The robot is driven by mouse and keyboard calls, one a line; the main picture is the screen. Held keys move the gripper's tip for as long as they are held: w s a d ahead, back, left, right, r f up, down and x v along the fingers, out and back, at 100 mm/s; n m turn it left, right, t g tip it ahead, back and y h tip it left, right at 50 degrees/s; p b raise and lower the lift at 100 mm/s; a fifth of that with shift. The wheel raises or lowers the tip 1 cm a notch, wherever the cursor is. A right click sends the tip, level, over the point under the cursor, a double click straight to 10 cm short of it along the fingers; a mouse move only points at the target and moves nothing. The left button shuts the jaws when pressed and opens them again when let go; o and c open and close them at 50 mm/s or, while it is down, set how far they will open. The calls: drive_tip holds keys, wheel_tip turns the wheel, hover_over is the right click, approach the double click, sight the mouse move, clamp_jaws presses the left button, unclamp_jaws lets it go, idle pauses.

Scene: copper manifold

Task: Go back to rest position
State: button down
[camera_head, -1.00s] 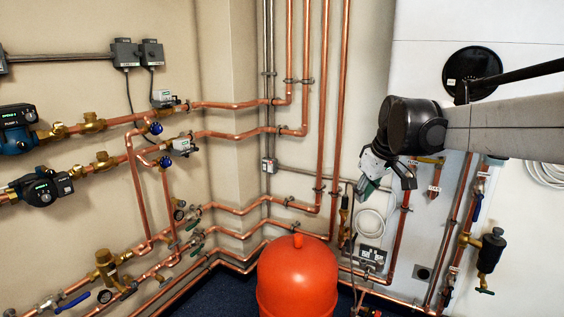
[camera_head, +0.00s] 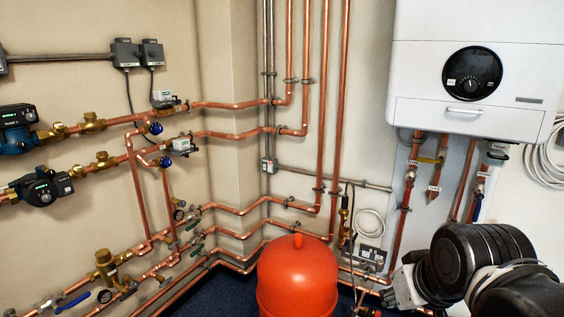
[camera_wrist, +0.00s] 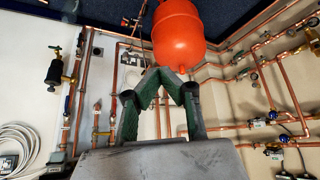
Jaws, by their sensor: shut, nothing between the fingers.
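My gripper shows in the wrist view (camera_wrist: 160,76), its two dark green fingers meeting at the tips with nothing between them. In the head view my arm's dark wrist and elbow parts fill the lower right corner, and the fingers cannot be made out there. In the wrist view the fingertips point toward the red tank (camera_wrist: 181,35) and appear apart from it. The white boiler (camera_head: 425,75) with its round black dial hangs at the upper right of the head view, clear of my arm.
The red tank (camera_head: 298,278) stands on the dark blue floor (camera_head: 222,290) at the bottom centre. Copper pipes (camera_head: 325,120) run along the walls. Pumps (camera_head: 42,188) and valves sit at the left. Coiled white cable (camera_wrist: 18,142) hangs on the wall. The space before the boiler is free.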

drive_tip(key=s+f, duration=0.3)
drive_tip(key=s, duration=0.1)
wheel_tip(320, 180, up, 6)
drive_tip(key=p, duration=0.6)
drive_tip(key=shift+w+r+m+t, duration=0.2)
drive_tip(key=shift+m+t, duration=0.1)
drive_tip(key=shift+m, duration=0.1)
